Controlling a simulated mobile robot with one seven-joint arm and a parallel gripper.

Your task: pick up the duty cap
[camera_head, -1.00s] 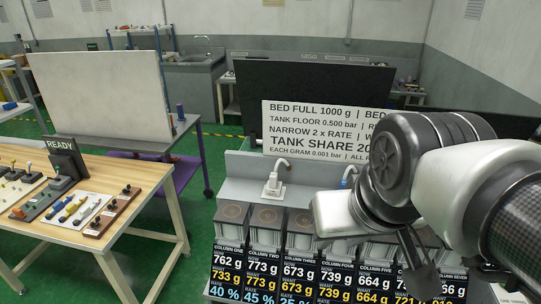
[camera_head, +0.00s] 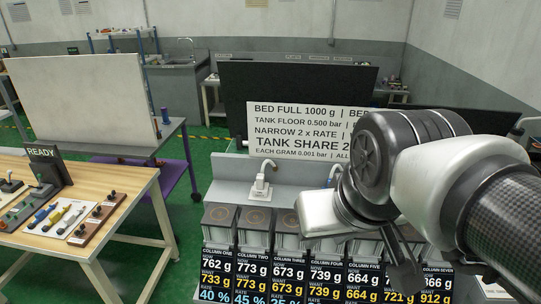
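I cannot pick out a thing clearly marked as the duty cap in the head view. My gripper (camera_head: 402,262) hangs at the right, over the row of sieve columns (camera_head: 255,217), with dark finger parts pointing down in front of the right-hand columns. The fingers are seen from the side and partly hidden by the arm, so I cannot tell whether they are open or hold anything. My arm also hides some column tops.
A wooden table (camera_head: 125,190) at the left carries a READY sign (camera_head: 44,166) and boards with small knobs and handles. White fittings with hooked pipes (camera_head: 260,187) stand behind the columns. A text board (camera_head: 300,130) is behind. Green floor lies between the table and columns.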

